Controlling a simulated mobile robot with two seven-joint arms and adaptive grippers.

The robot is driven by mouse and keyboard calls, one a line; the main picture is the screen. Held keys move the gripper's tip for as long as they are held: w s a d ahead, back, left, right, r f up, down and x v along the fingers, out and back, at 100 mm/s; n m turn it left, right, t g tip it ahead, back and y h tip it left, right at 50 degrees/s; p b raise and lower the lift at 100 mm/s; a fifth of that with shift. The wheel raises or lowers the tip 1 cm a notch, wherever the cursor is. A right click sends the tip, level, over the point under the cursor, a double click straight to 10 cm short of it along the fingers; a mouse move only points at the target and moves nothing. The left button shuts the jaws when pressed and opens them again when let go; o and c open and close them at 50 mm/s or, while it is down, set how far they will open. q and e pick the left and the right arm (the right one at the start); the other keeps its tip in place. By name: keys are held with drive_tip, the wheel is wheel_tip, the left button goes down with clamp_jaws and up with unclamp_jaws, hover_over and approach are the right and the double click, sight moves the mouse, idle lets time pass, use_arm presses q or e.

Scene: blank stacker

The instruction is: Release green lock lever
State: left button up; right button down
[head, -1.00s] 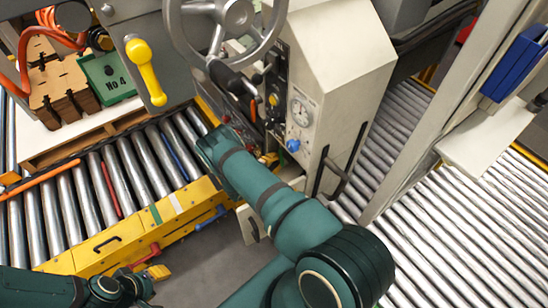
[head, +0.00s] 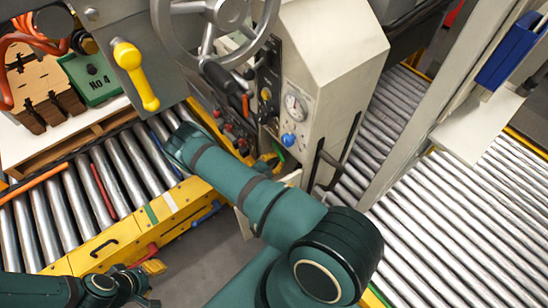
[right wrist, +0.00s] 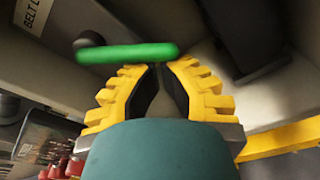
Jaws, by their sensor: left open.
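The green lock lever (right wrist: 128,53) lies as a horizontal bar across the upper middle of the right wrist view, with a dark round pivot at its left end. My right gripper (right wrist: 160,68) has its yellow fingers pointing at the bar, tips just below it. The tips look close together; contact cannot be told. In the head view a small green piece (head: 278,150) shows beside the machine panel, perhaps the same lever. My right arm hides most of that area. My left gripper (head: 147,283) is open and empty at the lower left, above the floor.
A grey machine cabinet (head: 335,50) carries a handwheel (head: 225,12), a gauge and knobs. A yellow-framed roller conveyor (head: 45,215) runs on the left; more rollers (head: 470,210) lie right. A yellow lever (head: 135,75) hangs near the green No 4 block (head: 92,80).

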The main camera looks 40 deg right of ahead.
drive_tip(key=shift+s+a+r+n, duration=0.1)
drive_tip(key=shift+s+r+n, duration=0.4)
drive_tip(key=shift+s+n, duration=0.25)
drive_tip(key=shift+r, duration=0.1)
idle(0.3)
